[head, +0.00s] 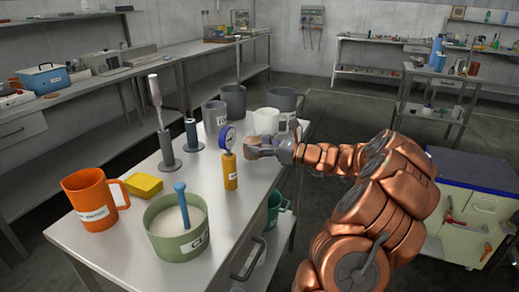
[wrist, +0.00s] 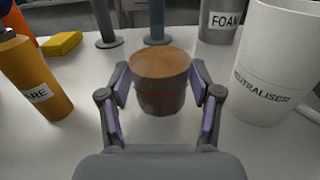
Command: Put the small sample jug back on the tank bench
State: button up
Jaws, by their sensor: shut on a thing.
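My gripper (head: 266,145) reaches over the tank bench (head: 232,222) from the right. In the wrist view its two purple-padded fingers (wrist: 160,85) are shut on a small round vessel (wrist: 160,92), which looks like the small sample jug. The jug is upright, with a brown top surface and a dim, see-through wall with a red line around it. Its base is low over the white bench top; I cannot tell whether it touches.
A white NEUTRALISER jug (wrist: 272,70) stands close at right, and an orange-yellow bottle (wrist: 35,85) at left. A grey FOAM jug (wrist: 218,20) and stands (wrist: 155,25) are behind. A green tub (head: 170,240), orange jug (head: 92,200) and yellow block (head: 145,186) occupy the bench's near end.

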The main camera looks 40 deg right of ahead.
jog(key=shift+f, duration=0.55)
jog(key=o, duration=1.5)
jog(key=shift+f, duration=0.15)
jog(key=shift+c, duration=0.2)
jog(key=v, duration=1.2)
